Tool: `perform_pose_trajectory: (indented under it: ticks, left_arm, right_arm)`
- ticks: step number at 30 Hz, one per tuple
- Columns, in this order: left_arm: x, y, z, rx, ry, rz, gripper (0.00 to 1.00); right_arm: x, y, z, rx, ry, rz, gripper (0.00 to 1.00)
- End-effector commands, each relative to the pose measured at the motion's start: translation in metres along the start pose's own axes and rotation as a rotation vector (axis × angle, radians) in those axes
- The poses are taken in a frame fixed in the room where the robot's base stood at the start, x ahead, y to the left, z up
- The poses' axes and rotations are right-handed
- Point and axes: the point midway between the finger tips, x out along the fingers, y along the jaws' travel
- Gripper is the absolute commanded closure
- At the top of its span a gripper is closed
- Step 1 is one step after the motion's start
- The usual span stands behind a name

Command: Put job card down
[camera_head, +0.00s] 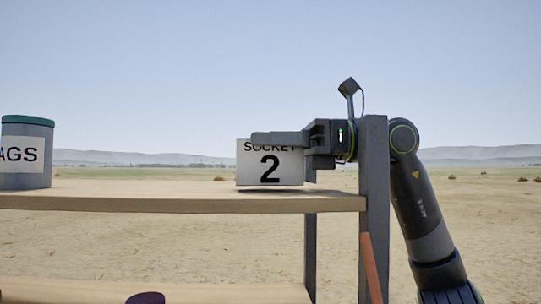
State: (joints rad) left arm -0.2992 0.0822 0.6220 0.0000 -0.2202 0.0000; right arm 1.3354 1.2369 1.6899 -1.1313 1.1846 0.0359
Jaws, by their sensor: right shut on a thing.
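The job card (270,171) is a white card reading "SOCKET 2", upright and facing me, at the right part of the upper wooden shelf (150,197). My right gripper (280,138) reaches in from the right and is shut on the card's upper part. A finger covers part of the word "SOCKET". The card's lower edge is at or just above the shelf board; I cannot tell whether it touches. My left gripper is not in view.
A grey bin (27,170) with a green rim and a label ending "AGS" stands at the shelf's left. A grey post (373,210) stands at the right end. A dark purple object (146,299) shows on the lower shelf (60,292). The shelf between bin and card is clear.

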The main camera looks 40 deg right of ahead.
Motion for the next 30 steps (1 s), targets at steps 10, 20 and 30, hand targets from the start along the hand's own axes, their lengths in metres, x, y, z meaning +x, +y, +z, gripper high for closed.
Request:
perform_pose_trajectory:
  ticks: [10,20,30]
  left_arm:
    - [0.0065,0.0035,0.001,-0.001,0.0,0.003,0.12]
    - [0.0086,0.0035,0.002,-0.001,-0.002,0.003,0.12]
    - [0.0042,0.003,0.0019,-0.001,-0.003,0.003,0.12]
  right_arm:
    - [-0.0001,0.0,-0.006,0.0,-0.001,0.0,1.0]
    - [-0.0001,0.0,-0.0087,0.0,0.0,0.0,0.68]
    - [-0.0002,0.0001,-0.0033,0.0,-0.001,0.0,0.68]
